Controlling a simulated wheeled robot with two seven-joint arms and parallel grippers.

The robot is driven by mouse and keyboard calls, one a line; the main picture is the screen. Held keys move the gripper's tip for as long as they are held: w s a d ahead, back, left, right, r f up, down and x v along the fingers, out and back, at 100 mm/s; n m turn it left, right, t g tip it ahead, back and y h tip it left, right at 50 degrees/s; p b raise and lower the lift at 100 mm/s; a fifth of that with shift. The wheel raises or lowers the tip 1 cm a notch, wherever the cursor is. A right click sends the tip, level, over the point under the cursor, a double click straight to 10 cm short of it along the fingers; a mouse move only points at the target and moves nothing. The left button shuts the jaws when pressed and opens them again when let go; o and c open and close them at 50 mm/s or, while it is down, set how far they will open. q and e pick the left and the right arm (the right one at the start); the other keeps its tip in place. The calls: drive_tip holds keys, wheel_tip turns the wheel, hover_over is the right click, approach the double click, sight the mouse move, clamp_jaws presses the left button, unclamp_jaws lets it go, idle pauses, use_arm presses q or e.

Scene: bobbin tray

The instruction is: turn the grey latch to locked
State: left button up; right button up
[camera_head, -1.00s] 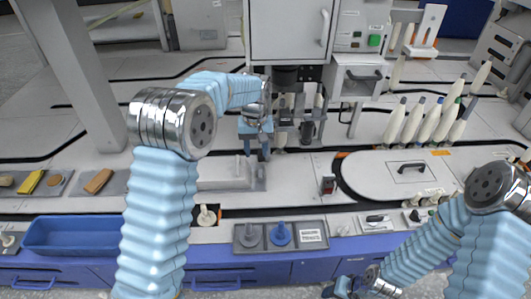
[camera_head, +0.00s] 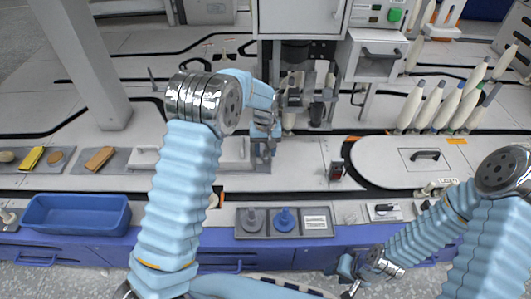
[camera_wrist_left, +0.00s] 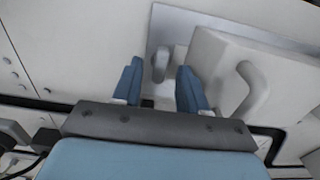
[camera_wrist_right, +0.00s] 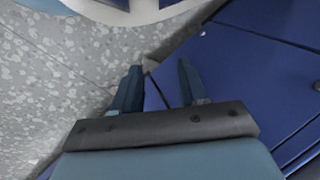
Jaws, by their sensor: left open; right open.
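The grey latch (camera_wrist_left: 160,64) is a small upright rounded lever on a grey plate (camera_wrist_left: 168,22) in the left wrist view. The plate lies beside a white block with a handle (camera_wrist_left: 250,88). My left gripper (camera_wrist_left: 158,70) is open, with one blue finger on each side of the latch; I cannot tell whether either touches it. In the head view the left gripper (camera_head: 264,154) is over the right end of the plate and largely hides the latch. My right gripper (camera_head: 350,282) is open and empty, low in front of the blue bench front.
A machine with a white cabinet (camera_head: 300,18) stands just behind the left gripper. A blue bin (camera_head: 76,213) sits at the front left.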

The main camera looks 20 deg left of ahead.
use_arm(q)
drive_tip(key=shift+f, duration=0.6)
clamp_jaws()
